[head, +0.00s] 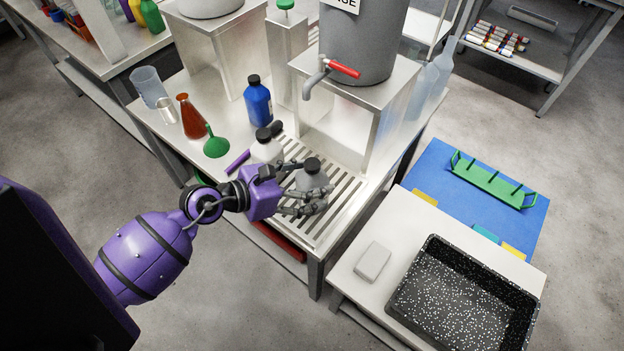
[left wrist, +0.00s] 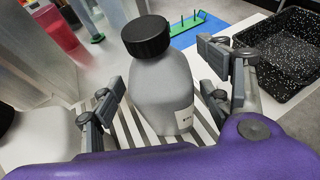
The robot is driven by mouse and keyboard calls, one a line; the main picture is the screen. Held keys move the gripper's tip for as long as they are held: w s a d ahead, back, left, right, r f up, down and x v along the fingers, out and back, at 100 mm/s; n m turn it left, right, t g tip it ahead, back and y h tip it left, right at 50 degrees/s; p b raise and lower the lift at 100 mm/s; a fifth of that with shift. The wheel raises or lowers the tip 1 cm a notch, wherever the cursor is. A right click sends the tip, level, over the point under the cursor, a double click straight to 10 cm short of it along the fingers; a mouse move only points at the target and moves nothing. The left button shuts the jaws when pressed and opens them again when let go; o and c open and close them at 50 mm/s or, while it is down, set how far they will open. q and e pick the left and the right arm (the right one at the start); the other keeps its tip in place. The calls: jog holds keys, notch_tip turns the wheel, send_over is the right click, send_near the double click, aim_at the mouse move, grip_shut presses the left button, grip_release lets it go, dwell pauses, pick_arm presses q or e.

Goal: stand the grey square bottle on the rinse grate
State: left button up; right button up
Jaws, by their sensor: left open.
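The grey square bottle (head: 313,180), with a black cap, stands upright on the slatted rinse grate (head: 346,200) at the front of the steel bench. My left gripper (head: 306,188) is open around it, with one finger on each side. In the left wrist view the bottle (left wrist: 163,88) sits between the spread fingers, with gaps visible beside it and a small label low on its front. The grate's slats (left wrist: 124,132) show beneath it. My right gripper is not in view.
A white bottle (head: 265,150) stands close behind my left gripper. A blue bottle (head: 258,104), a red flask (head: 190,118) and a green funnel (head: 216,147) are farther back. The tank's red-handled tap (head: 316,80) overhangs the grate. A speckled black tray (head: 455,305) is at right.

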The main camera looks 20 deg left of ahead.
pick_arm(q)
jog(key=s+a+r+n+t+b, duration=0.1)
jog(key=s+a+r+n, duration=0.1)
jog(key=s+a, duration=0.15)
jog(key=s+a+r+n+b, duration=0.1)
jog(key=s+a+r+n, duration=0.15)
jog(key=s, duration=0.25)
jog(key=s+a+f+n+t+y, duration=0.2)
jog(key=a+f+n+y, duration=0.15)
jog(key=n, duration=0.65)
jog(key=s+a+f+n+t+y, duration=0.2)
jog(key=f+n+y, duration=0.15)
jog(key=n, duration=0.65)
jog(key=s+d+f+n+g+y, duration=0.1)
jog(key=s+d+f+n+g, duration=0.1)
jog(key=s+f+n, duration=0.6)
jog(key=s+d+f+n+g+y, duration=0.1)
jog(key=s+d+f+n+g, duration=0.2)
jog(key=s+f+n+g, duration=0.2)
jog(key=s+f+n, duration=0.3)
jog(key=f+n, duration=0.2)
jog(key=n, duration=0.1)
jog(key=shift+s, duration=0.4)
jog(key=shift+f+n, duration=0.1)
jog(key=shift+n, duration=0.15)
